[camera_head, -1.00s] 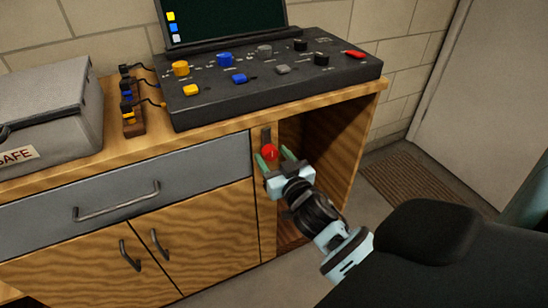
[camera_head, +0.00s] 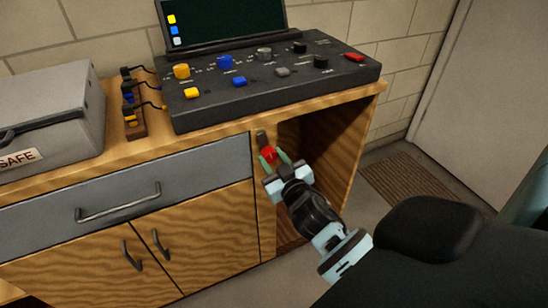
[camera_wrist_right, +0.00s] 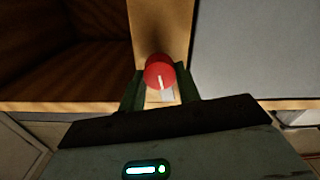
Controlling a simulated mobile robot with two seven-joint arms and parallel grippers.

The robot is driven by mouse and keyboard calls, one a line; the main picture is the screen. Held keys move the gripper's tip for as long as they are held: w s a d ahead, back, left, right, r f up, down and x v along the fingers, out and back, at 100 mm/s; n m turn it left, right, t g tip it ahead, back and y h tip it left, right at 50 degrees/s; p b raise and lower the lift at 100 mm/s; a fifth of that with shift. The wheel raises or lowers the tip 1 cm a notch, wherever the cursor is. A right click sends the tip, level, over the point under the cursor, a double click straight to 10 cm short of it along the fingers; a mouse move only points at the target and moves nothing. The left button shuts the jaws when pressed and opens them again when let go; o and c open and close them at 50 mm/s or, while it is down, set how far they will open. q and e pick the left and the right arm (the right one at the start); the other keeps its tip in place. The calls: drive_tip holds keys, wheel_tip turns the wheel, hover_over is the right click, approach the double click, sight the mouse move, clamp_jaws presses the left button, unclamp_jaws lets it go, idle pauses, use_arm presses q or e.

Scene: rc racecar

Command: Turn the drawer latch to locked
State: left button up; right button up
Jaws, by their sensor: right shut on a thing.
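The fingers also show in the right wrist view (camera_wrist_right: 158,88). The drawer is closed. My left gripper is not in view.
A control console (camera_head: 275,85) with coloured knobs stands on the wooden bench top. A grey safe box (camera_head: 50,120) is at the left. An open compartment (camera_head: 325,150) lies right of the post. Cabinet doors (camera_head: 190,235) below the drawer are closed.

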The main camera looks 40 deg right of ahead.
drive_tip(key=n+p, duration=0.1)
drive_tip(key=n, duration=0.1)
drive_tip(key=shift+r+n, duration=0.1)
drive_tip(key=shift+n, duration=0.3)
drive_tip(key=n+p, duration=0.1)
drive_tip(key=n, duration=0.3)
drive_tip(key=shift+n, duration=0.3)
drive_tip(key=n+p, duration=0.1)
drive_tip(key=n, duration=0.3)
drive_tip(key=shift+a, duration=0.1)
drive_tip(key=shift+f+n, duration=0.2)
drive_tip(key=shift+n, duration=1.8)
drive_tip(key=o, duration=1)
